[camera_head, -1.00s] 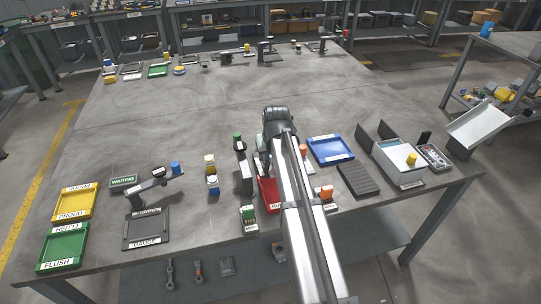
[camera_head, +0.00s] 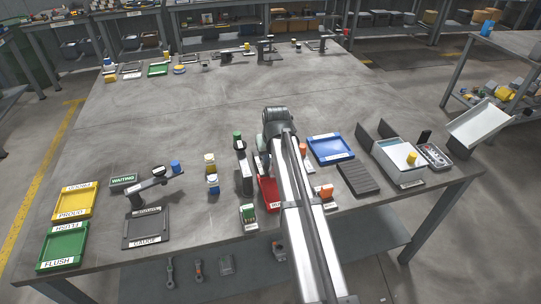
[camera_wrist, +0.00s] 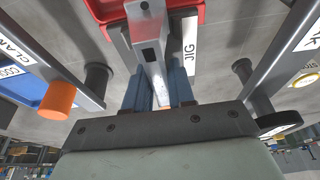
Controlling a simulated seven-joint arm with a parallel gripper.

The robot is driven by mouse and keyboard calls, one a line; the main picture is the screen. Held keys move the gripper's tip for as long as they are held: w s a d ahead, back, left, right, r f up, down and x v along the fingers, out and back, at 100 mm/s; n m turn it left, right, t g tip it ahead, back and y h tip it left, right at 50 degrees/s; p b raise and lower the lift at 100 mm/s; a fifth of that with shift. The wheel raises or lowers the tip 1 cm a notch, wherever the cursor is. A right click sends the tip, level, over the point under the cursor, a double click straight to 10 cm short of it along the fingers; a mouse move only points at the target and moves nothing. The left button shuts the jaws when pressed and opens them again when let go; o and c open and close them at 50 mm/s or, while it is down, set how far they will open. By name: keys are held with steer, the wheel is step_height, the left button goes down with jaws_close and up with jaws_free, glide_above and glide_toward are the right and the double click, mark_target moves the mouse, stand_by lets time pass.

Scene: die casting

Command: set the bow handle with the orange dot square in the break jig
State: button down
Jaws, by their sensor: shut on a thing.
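My gripper (camera_wrist: 158,92) is shut in the wrist view, its two blue fingers on either side of a grey metal piece (camera_wrist: 150,55) with a small hole, which I take to be the bow handle. A speck of orange shows low between the fingers; I cannot tell whether it is the dot. A white label reading JIG (camera_wrist: 190,45) lies just beyond the fingers. A grey bar at right carries a label ending in AK (camera_wrist: 312,30). How the handle stands to the jig cannot be told. In the head view my arm hides the gripper and handle.
A red tray (camera_head: 268,190) lies close by the arm. An orange-ended clamp (camera_wrist: 58,98) is near the left finger. A green-topped post (camera_head: 238,143) stands left of the arm, and a blue tray (camera_head: 331,149) lies right. The table's far middle is clear.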

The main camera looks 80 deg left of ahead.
steer(key=c, duration=0.6)
jaws_free()
steer(key=shift+o, duration=0.2)
steer(key=shift+r, duration=0.1)
steer(key=shift+r, duration=3.95)
